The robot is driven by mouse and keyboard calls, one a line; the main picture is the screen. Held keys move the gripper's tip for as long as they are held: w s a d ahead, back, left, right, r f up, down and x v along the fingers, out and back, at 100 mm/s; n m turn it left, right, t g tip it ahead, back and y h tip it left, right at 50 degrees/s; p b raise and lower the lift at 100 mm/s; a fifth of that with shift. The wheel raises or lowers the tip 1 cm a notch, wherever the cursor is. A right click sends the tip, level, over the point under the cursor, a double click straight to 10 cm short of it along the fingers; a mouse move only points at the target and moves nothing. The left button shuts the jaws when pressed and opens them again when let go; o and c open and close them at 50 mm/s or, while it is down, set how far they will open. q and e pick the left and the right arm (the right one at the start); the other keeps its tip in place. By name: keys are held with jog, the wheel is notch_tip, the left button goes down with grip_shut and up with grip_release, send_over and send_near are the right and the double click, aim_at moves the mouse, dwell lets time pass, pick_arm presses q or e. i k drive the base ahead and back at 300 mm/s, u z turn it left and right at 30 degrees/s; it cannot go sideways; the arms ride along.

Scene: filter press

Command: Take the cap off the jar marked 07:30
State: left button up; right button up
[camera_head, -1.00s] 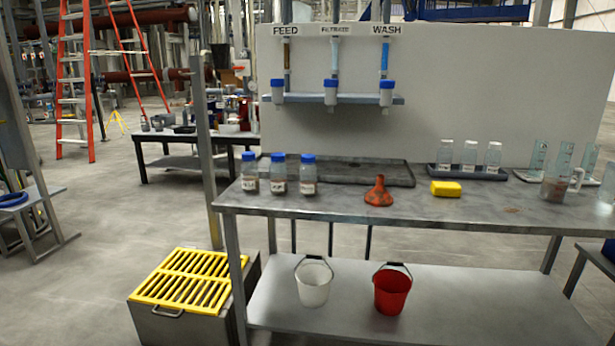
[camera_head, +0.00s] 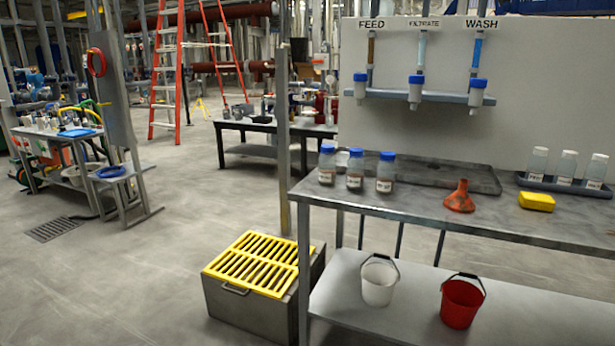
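Three clear jars with blue caps and white labels stand upright in a row at the left end of the grey bench: a left jar (camera_head: 327,165), a middle jar (camera_head: 355,170) and a right jar (camera_head: 385,173). All three caps are on. The label writing is too small to read, so I cannot tell which jar is marked 07:30. Neither of my grippers shows in the view.
The bench (camera_head: 420,205) also holds a dark tray (camera_head: 440,175), an orange funnel (camera_head: 459,197), a yellow sponge (camera_head: 536,201) and a bottle rack (camera_head: 560,186). A yellow-grated box (camera_head: 262,265) stands by its left leg. Open floor (camera_head: 130,270) lies to the left.

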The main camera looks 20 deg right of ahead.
aim_at(386, 170)
jog(key=u, duration=1.85)
jog(key=k, duration=1.75)
jog(key=z, duration=2.05)
jog(key=i, duration=0.4)
jog(key=u, duration=0.05)
